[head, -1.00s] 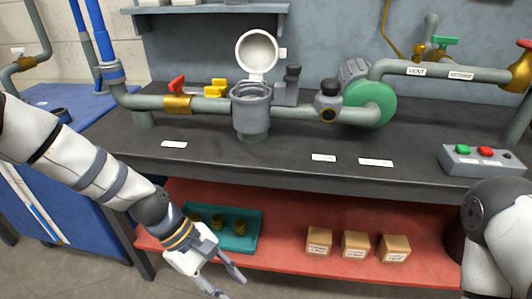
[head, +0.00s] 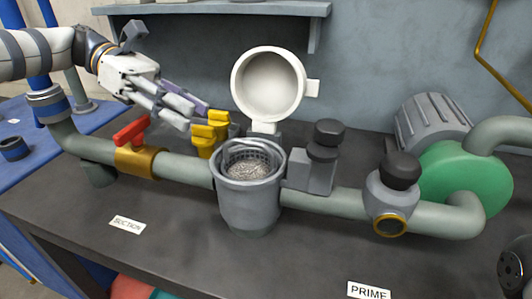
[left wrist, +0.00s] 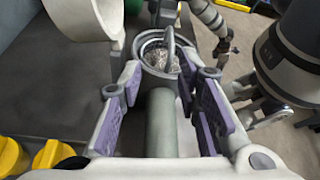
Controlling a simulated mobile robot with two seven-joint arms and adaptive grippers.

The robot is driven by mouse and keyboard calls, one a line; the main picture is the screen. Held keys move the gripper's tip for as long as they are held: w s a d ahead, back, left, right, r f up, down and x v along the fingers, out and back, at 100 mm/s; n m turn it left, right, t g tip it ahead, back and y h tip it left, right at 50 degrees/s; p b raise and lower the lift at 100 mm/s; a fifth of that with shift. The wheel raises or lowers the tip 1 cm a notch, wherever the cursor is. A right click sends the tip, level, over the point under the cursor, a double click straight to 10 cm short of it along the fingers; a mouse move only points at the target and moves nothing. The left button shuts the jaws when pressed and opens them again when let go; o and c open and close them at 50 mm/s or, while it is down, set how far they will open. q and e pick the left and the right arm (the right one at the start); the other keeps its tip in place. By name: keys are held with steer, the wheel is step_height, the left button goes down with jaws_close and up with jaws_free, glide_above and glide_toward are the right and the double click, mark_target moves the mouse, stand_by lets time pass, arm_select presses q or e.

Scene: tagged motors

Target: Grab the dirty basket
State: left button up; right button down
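The basket (head: 250,170) is a mesh cup filled with grey debris. It sits inside the open grey strainer housing (head: 249,205), and its hoop handle (left wrist: 170,46) stands up in the left wrist view. The round white lid (head: 270,86) is swung up behind it. My left gripper (head: 197,116) is open and empty, above the pipe and to the left of the housing, apart from the basket. In the left wrist view its purple-padded fingers (left wrist: 158,100) frame the pipe, with the basket beyond. A small dark arm end at upper right there may be my right gripper; its fingers are unclear.
Yellow clips (head: 208,132) stand behind the pipe beside the housing. A red-handled valve (head: 138,145) is to the left. Black-capped fittings (head: 317,155) and a green pump (head: 465,180) are to the right. The dark bench top (head: 180,240) in front is mostly clear.

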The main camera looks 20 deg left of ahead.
arm_select(q)
glide_toward(249, 143)
steer(key=d+f, duration=0.2)
steer(key=shift+s+d+f, duration=0.1)
steer(key=shift+s+d, duration=0.2)
steer(key=shift+d, duration=0.05)
steer(key=x, duration=0.6)
steer(key=shift+w+d, duration=0.2)
steer(key=shift+d, duration=0.3)
jaws_close()
steer(key=shift+r, duration=0.25)
